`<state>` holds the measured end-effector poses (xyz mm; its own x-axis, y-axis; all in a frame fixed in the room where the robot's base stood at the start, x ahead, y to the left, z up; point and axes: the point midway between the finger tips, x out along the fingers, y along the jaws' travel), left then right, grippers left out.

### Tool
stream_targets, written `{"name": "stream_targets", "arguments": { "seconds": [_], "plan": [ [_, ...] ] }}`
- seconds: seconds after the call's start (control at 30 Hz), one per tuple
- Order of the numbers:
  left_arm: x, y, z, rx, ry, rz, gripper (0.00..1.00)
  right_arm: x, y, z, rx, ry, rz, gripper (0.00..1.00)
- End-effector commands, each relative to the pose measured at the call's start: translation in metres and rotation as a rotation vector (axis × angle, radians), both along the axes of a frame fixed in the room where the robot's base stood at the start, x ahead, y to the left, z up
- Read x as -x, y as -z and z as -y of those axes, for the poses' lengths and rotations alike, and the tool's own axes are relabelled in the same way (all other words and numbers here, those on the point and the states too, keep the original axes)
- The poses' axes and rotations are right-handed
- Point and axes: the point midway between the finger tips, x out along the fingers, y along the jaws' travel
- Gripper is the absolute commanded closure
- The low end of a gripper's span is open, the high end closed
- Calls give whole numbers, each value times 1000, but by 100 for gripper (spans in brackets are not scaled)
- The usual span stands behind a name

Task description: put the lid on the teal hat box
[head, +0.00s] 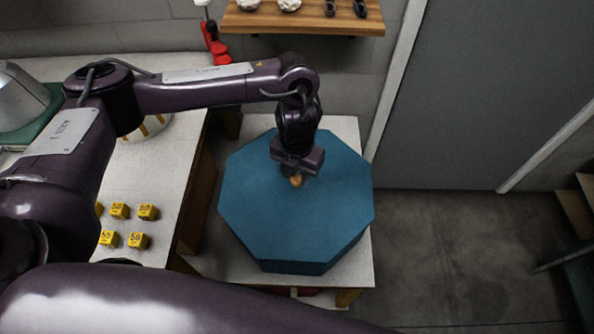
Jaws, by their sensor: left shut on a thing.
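A large teal octagonal lid (270,215) with a small orange-tan knob (296,181) at its top shows right of centre in the head view. My left gripper (297,172) points down at the knob and is shut on it. A darker teal side wall (300,267) shows below the lid's front edge. I cannot tell whether this is the lid's rim or the hat box, or whether the lid rests on a box. The lid hides what is under it. My right gripper is not in view.
The lid is over a light-topped low table (340,132). A light worktop (172,190) on the left carries several yellow numbered blocks (148,211). A wooden shelf (300,22) hangs on the back wall. A grey door (480,90) and open floor (450,260) are at right.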

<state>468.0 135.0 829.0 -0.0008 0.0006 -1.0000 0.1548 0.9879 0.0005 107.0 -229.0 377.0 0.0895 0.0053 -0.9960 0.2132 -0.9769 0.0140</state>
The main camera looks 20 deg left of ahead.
Motion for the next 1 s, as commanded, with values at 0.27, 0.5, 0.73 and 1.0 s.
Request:
{"name": "stream_targets", "arguments": {
  "seconds": [0.27,0.5,0.73,1.0],
  "plan": [
    [0,5,0,1,0,1,100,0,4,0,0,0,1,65],
    [0,6,0,0,0,1,100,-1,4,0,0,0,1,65],
    [0,10,0,1,0,0,100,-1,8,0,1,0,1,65],
    [0,11,0,0,0,1,68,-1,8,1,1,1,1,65]
  ]
}}
